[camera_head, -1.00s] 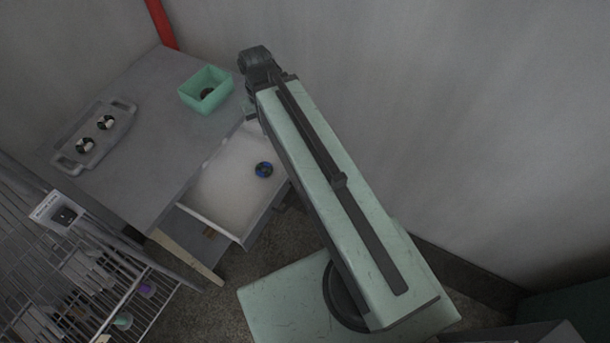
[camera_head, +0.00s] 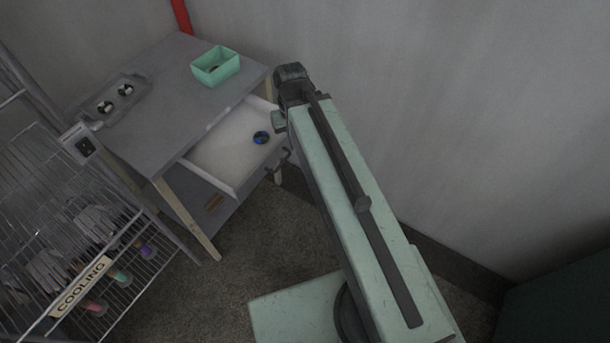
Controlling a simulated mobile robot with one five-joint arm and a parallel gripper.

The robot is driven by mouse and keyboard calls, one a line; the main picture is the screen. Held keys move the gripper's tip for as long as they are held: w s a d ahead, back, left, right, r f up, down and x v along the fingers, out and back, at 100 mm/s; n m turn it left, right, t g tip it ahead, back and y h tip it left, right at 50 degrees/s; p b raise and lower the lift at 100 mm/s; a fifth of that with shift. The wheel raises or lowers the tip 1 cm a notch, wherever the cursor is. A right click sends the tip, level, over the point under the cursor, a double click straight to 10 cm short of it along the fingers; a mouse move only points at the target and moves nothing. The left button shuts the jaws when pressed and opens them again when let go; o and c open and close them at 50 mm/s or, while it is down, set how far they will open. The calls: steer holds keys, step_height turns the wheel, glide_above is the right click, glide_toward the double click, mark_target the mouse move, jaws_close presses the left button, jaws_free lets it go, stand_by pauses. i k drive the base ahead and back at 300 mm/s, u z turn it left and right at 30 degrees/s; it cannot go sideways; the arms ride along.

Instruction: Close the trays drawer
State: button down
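The open drawer (camera_head: 222,160) sticks out from the front of a grey table, under its top. It is white inside and holds one small dark round thing with blue (camera_head: 261,138). A dark handle (camera_head: 284,158) shows on its front. My gripper (camera_head: 279,121) is at the far end of my green arm, by the drawer's right front corner. My arm hides part of it, so I cannot tell its fingers' state or whether it touches the drawer.
On the grey table (camera_head: 165,100) stand a green bin (camera_head: 215,66) and a grey tray (camera_head: 110,103) with two round black-and-white pieces. A wire rack (camera_head: 60,210) with a "COOLING" sign (camera_head: 80,287) stands at the left. A bare wall (camera_head: 450,120) is at the right. Floor shows before the table.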

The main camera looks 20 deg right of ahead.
mark_target(227, 156)
steer(key=k, duration=1.6)
steer(key=u, duration=0.8)
steer(key=i, duration=2)
steer(key=u, duration=0.05)
